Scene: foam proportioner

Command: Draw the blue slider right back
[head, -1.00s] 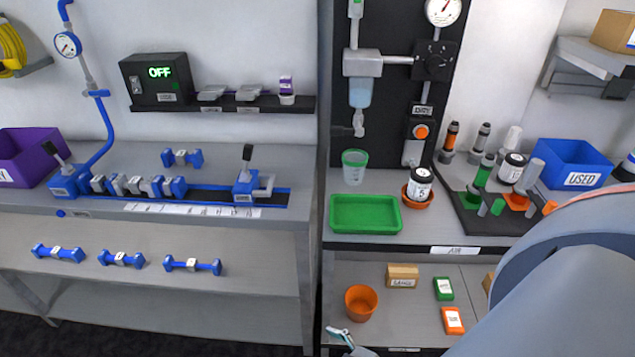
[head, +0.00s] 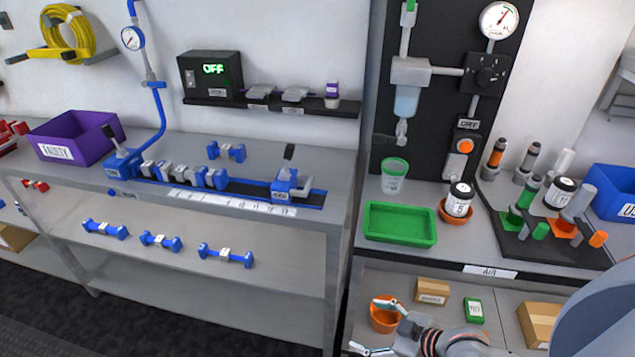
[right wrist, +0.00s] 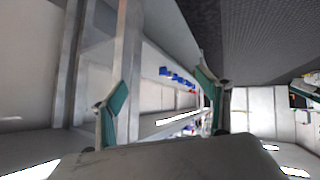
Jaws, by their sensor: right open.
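A blue slider block (head: 285,187) with a dark upright lever and a grey bracket on its right sits near the right end of a blue rail (head: 250,200) on the left bench. A row of blue and grey fittings (head: 185,174) stands on the rail to its left, and a blue end block (head: 122,163) with a black lever is at the rail's left end. My right gripper (head: 372,327) is open and empty, low in front of the right bench, well below and right of the slider. Its two fingers also show apart in the right wrist view (right wrist: 157,98). My left gripper is out of view.
A white printed strip (head: 230,203) lies along the rail's front. Several blue fittings (head: 160,241) lie on the lower shelf. An orange pot (head: 384,318) is behind my right gripper. The right bench holds a green tray (head: 400,224). A dark upright edge divides the benches.

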